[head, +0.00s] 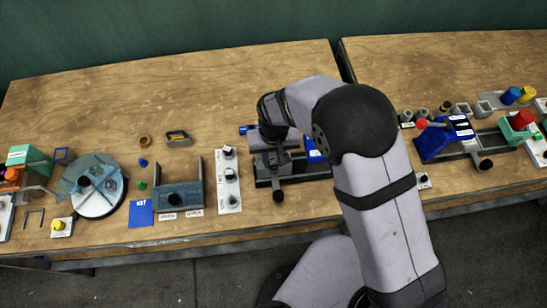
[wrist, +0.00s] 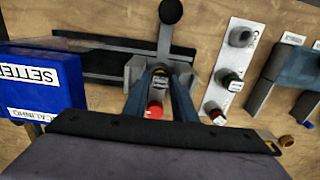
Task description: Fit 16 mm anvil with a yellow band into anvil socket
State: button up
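In the wrist view, a small dark cylinder (wrist: 160,71) with a pale label and a yellowish band, which looks like the 16 mm anvil, sits between the tips of my gripper (wrist: 160,84). The fingers appear closed on its sides. It is at the grey press (wrist: 130,70), between two grey uprights. The anvil socket is hidden below it, so I cannot tell whether the anvil is seated. In the head view, my gripper (head: 276,160) is down over the press (head: 262,183), and my arm hides part of it.
A white anvil rack (head: 228,190) stands left of the press; green-banded (wrist: 232,80) and red-banded (wrist: 217,116) pieces show on it. A blue labelled block (wrist: 40,85) is close beside the press. A red-topped part (wrist: 154,109) shows between my fingers. The table's back is mostly clear.

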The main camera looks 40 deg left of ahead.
aim_at(273, 162)
jog(key=shift+r, duration=0.1)
jog(key=shift+w+a+r, duration=0.15)
jog(key=shift+a+r, duration=0.05)
jog(key=shift+r, duration=0.3)
jog(key=r, duration=0.1)
jog(key=r+b, duration=0.1)
jog(key=r, duration=0.2)
jog(key=shift+s+d+r+b, duration=0.2)
jog(key=shift+d+b, duration=0.05)
jog(key=shift+b, duration=0.15)
jog(key=shift+w+a+r, duration=0.1)
jog(key=shift+r, duration=0.85)
jog(key=shift+f, duration=0.1)
